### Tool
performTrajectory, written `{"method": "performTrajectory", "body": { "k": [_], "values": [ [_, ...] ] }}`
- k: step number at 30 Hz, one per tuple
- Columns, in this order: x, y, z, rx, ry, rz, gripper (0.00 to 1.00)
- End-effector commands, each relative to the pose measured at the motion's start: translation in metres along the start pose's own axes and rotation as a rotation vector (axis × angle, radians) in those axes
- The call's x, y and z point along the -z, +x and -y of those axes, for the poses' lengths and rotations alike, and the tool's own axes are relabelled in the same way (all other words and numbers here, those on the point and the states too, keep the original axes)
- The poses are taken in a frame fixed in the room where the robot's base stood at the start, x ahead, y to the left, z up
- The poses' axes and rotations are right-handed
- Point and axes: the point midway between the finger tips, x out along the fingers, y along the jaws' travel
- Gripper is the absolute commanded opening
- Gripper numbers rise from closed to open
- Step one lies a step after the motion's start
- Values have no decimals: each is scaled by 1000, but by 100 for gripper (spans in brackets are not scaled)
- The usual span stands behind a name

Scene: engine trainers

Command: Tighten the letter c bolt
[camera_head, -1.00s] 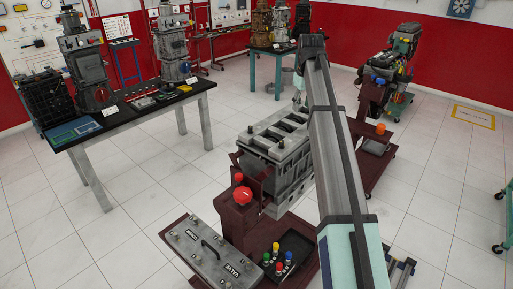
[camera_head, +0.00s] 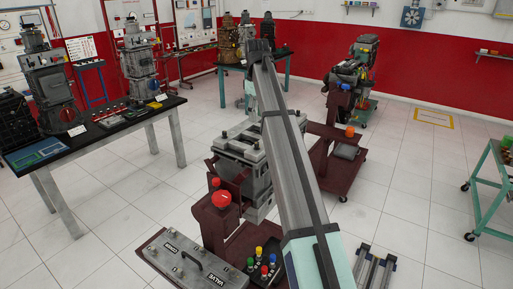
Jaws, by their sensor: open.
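The grey engine block (camera_head: 236,148) sits on a dark red stand (camera_head: 213,222) in the middle of the head view. My arm crosses in front of it and hides its right part. A grey valve cover plate (camera_head: 192,268) with a handle, lettering and several bolt-like studs lies at the lower left. Several small coloured-top pieces (camera_head: 262,267), yellow, green, red and blue, stand in a black tray beside it. I cannot make out a letter C on any bolt. My gripper is not visible; only my arm's upper links show.
A black-topped table (camera_head: 115,125) with engine models stands at the left. A second engine stand (camera_head: 325,165) is behind my arm to the right. A green cart (camera_head: 490,185) is at the right edge. The tiled floor (camera_head: 415,190) between is clear.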

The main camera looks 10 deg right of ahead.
Motion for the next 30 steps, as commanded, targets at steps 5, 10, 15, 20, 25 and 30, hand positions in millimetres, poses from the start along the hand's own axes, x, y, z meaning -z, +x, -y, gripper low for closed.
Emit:
{"method": "performTrajectory", "body": {
  "k": [5,10,15,20,25,30],
  "values": [
    [-2,35,2,3,1,3,45],
    [-2,67,2,2,1,2,45],
    [-1,92,1,2,1,2,45],
    [-1,106,1,1,1,1,45],
    [-1,111,0,1,1,1,45],
    [0,111,0,1,1,1,45]
  ]
}}
